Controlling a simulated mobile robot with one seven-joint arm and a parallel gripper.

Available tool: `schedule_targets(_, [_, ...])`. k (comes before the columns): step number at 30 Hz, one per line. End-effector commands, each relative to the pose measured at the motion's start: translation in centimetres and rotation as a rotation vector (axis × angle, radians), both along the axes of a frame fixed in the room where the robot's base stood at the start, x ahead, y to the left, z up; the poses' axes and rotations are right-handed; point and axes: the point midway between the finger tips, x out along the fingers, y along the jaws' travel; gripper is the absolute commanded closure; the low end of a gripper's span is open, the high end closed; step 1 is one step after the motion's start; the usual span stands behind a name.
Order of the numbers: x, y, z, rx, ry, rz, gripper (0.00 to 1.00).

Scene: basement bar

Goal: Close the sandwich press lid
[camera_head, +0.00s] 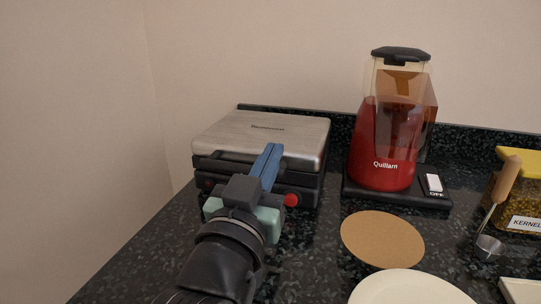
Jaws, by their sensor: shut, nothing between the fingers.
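The sandwich press (312,188) stands on the dark speckled counter, left of the middle. Its brushed metal lid (240,133) lies low and nearly flat over the base. A dark band shows between lid and base at the front; I cannot tell whether the two halves fully meet. My gripper (273,150) is shut and empty, its blue fingers together at the front edge of the lid. I cannot tell whether the fingertips touch the lid. My gripper and arm hide part of the press's front.
A red blender-like machine (381,150) stands to the right of the press. A round tan mat (382,239) and a white plate (410,290) lie in front of it. A metal scoop (488,245) and a yellow-lidded kernel container (520,205) are at the far right. Walls stand behind and left.

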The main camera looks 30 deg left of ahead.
Motion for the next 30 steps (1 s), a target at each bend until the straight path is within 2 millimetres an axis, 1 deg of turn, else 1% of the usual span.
schedule_targets(10, [0.0,0.0,0.1,0.000,0.000,0.000,1.00])
schedule_targets(13, [0.0,0.0,0.7,0.001,-0.002,0.000,1.00])
schedule_targets(17, [0.0,0.0,2.9,0.002,-0.004,-0.001,1.00])
schedule_targets(21, [0.0,0.0,5.9,0.002,-0.005,-0.001,1.00])
schedule_targets(24, [0.0,0.0,7.6,0.003,-0.003,0.000,1.00])
schedule_targets(27, [0.0,0.0,9.0,0.001,-0.003,0.000,1.00])
schedule_targets(30, [0.0,0.0,9.7,0.000,-0.001,0.000,1.00])
